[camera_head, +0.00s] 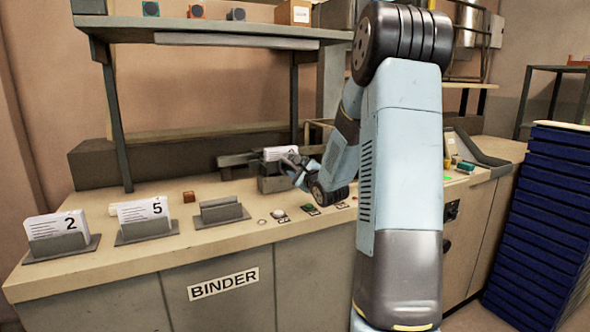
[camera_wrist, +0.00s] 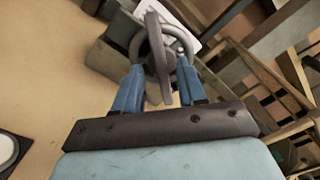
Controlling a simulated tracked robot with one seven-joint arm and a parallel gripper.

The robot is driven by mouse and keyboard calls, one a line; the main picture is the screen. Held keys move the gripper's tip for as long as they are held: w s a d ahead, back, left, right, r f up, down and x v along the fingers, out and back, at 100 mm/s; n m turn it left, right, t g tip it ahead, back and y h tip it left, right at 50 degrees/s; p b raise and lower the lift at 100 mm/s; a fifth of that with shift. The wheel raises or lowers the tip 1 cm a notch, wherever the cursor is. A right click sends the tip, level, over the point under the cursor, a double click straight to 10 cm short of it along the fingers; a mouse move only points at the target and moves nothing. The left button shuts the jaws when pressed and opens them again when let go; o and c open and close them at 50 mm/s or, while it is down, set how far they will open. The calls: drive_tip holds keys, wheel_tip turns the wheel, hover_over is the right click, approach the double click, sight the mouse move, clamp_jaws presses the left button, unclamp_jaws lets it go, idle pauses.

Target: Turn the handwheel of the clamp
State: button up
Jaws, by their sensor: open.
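The clamp (camera_head: 271,184) is a grey block on the bench, with a white sheaf of papers (camera_head: 280,153) standing in it. In the wrist view its grey round handwheel (camera_wrist: 136,42) is just ahead of my gripper (camera_wrist: 159,72). The two blue fingers are apart, one on each side of the wheel's lower part, and the wheel's bar reaches down between them. I cannot tell whether either finger touches it. In the head view my gripper (camera_head: 294,168) is at the clamp's right side, and the wheel is mostly hidden there.
Paper stacks marked 2 (camera_head: 72,224) and 5 (camera_head: 157,209) stand in holders at the left. An empty holder (camera_head: 221,210) and several buttons (camera_head: 308,208) line the bench front. A shelf (camera_head: 210,28) overhangs the back. Blue crates (camera_head: 545,225) are stacked at the right.

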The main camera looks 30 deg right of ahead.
drive_tip(key=shift+w, duration=0.8)
clamp_jaws()
